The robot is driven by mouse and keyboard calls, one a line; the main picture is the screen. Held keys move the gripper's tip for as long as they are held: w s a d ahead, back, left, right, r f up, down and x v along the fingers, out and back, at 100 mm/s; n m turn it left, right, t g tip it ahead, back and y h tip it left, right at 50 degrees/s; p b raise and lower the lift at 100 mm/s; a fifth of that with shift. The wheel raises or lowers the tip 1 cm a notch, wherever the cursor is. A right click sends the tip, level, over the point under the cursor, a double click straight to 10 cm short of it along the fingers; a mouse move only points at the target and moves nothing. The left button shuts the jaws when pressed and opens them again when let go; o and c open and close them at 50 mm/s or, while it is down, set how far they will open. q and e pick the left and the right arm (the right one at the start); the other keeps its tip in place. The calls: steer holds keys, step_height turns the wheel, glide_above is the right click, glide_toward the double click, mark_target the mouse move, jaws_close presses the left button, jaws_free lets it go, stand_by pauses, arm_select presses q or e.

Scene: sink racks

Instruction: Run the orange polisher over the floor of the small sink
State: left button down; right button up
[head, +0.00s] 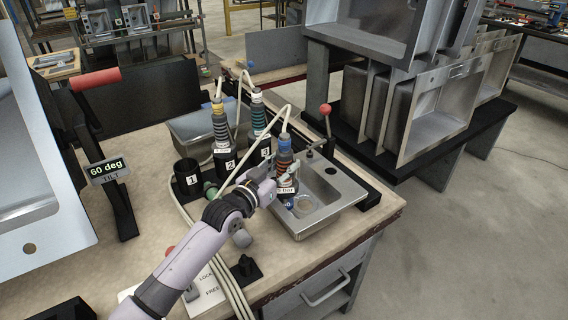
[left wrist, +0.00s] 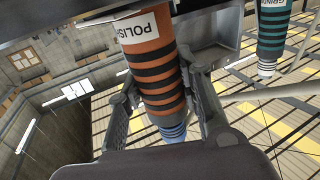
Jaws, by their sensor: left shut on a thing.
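The orange polisher (left wrist: 153,60), with black bands and a "POLISH" label, stands between the fingers of my left gripper (left wrist: 165,110) in the left wrist view. The gripper is shut on it. In the head view the polisher (head: 285,160) is roughly upright, blue collar on top, with a pale hose from it. My left gripper (head: 274,188) holds it over the left part of the small sink (head: 340,187). My right gripper is out of view.
Holder 1 (head: 188,180) is empty. A yellow-topped tool (head: 221,128) stands in holder 2 and a teal-banded tool (head: 258,118) in holder 3, left of the sink. A red-knobbed lever (head: 325,109) rises behind the sink. Hoses run along the bench (head: 160,225).

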arm_select(q)
steer(key=shift+f, duration=0.1)
stand_by(0.3)
steer(key=shift+s+d+p, duration=0.3)
steer(key=shift+s+p, duration=0.15)
steer(key=shift+p, duration=0.05)
steer(key=shift+s+d, duration=0.3)
steer(key=shift+s, duration=0.05)
step_height(320, 180, up, 16)
steer(key=s+d+p, duration=0.2)
steer(key=p, duration=1.6)
steer(key=shift+s, duration=0.35)
